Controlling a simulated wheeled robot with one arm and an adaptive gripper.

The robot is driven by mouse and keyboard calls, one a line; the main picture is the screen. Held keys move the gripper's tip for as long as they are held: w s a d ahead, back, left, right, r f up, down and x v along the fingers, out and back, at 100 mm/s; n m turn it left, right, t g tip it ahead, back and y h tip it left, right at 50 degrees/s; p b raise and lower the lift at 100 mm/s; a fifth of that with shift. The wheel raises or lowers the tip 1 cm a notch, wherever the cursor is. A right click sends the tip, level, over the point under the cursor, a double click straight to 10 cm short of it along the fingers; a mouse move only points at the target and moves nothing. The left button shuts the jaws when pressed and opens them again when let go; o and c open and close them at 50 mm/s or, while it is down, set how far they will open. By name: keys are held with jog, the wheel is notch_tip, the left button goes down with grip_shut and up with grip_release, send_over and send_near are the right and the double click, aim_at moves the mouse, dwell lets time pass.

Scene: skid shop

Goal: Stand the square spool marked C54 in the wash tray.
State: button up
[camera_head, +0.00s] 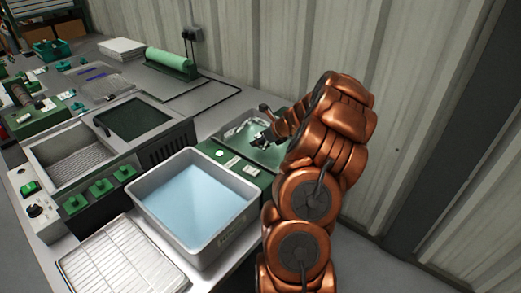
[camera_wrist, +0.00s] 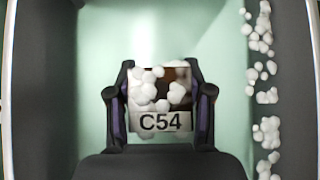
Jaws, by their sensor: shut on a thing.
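The square spool marked C54 (camera_wrist: 161,121) is between the two fingers of my gripper (camera_wrist: 160,108) in the wrist view, with its black-on-white label readable. White foam-like clumps cover part of its brown top. In the head view, my gripper (camera_head: 262,139) reaches into a small pale green tray (camera_head: 277,158) at the back right of the bench; the spool is too small to make out there. I cannot tell whether the spool touches the tray floor. A large grey tray of light blue liquid (camera_head: 243,200) stands in front, apart from my gripper; it looks like the wash tray.
White clumps (camera_wrist: 267,125) lie along the right side of the tray under my gripper. A white slatted rack (camera_head: 118,262) lies at the front left. A grey sink unit (camera_head: 70,152) with green switches stands left. A corrugated wall (camera_head: 400,70) rises behind my arm.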

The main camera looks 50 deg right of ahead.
aim_at(260, 155)
jog(key=shift+f, duration=2.1)
jog(key=shift+f, duration=0.1)
jog(key=o, duration=1.4)
jog(key=shift+o, duration=0.2)
